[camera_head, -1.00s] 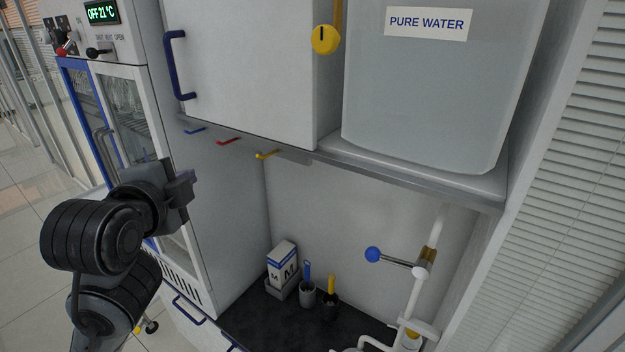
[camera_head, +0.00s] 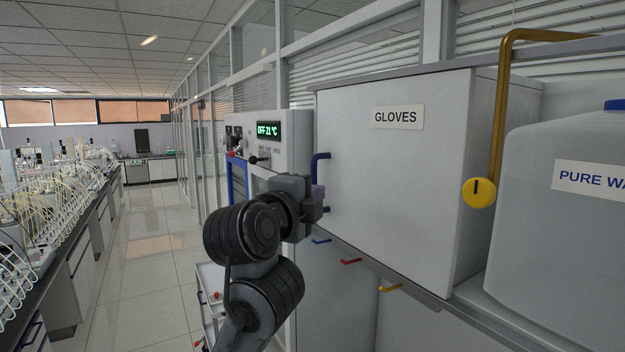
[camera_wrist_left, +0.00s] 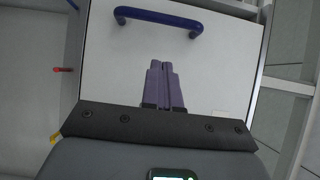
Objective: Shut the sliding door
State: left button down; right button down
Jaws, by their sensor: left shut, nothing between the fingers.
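The white cabinet front marked GLOVES (camera_head: 385,170) carries a blue bar handle (camera_head: 319,162) at its left edge. In the left wrist view the white panel (camera_wrist_left: 215,65) fills the middle, with the blue handle (camera_wrist_left: 158,15) across the top. My left gripper (camera_head: 318,192) is beside the handle in the head view. Its purple fingers (camera_wrist_left: 165,85) are shut and empty, pointing at the panel below the handle in the wrist view; contact cannot be told. A blue-framed door (camera_head: 238,178) shows partly behind my left arm. Which door is the sliding one is unclear. My right gripper is out of view.
Blue, red (camera_head: 350,262) and yellow (camera_head: 390,288) hooks sit under the cabinet. A cart (camera_head: 210,290) stands behind my arm. The aisle floor (camera_head: 150,250) is open at left.

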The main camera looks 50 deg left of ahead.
pick_arm(q)
jog(key=w+a+p, duration=0.1)
jog(key=w+a, duration=0.3)
jog(key=shift+a, duration=0.25)
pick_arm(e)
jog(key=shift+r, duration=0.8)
pick_arm(q)
jog(key=shift+a, duration=0.1)
